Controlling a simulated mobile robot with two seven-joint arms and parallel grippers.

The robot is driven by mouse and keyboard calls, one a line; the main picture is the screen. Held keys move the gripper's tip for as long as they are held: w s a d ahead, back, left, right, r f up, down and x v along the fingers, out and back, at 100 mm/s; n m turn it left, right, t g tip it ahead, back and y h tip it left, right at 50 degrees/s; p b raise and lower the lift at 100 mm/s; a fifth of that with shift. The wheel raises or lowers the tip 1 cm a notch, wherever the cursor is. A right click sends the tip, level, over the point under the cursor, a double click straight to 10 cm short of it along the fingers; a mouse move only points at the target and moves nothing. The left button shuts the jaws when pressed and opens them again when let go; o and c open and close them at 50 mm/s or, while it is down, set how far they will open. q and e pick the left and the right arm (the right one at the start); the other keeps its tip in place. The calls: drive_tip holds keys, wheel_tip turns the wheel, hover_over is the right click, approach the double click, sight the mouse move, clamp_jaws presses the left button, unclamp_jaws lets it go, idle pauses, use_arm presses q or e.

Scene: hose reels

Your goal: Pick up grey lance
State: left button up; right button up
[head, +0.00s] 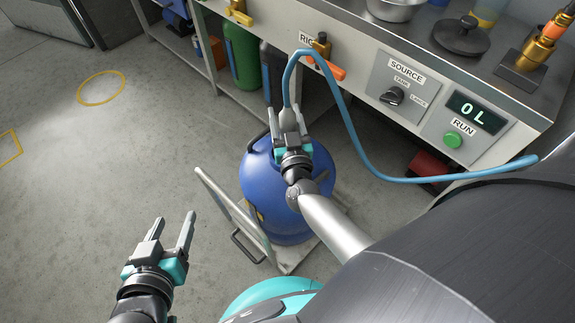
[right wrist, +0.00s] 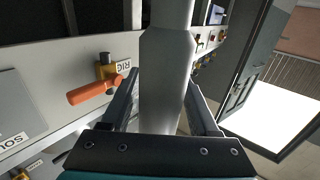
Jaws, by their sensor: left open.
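The grey lance (right wrist: 166,85) shows as a pale grey cylinder between the fingers of my right gripper in the right wrist view. In the head view its upper end (head: 287,92) shows at the end of the blue hose (head: 352,125). My right gripper (head: 288,122) has its fingers on both sides of the lance and appears shut on it, above the blue drum (head: 262,185). The lance's lower end is hidden, so I cannot tell whether it is in the drum. My left gripper (head: 170,230) is open and empty over the floor at lower left.
The drum stands on a low cart (head: 288,262) with a white upright frame. The bench front (head: 365,60) carries a source knob (head: 392,96), a green run button (head: 453,139) and an orange-handled valve (head: 325,62). Open floor lies to the left.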

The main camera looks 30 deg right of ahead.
clamp_jaws()
idle(1.0)
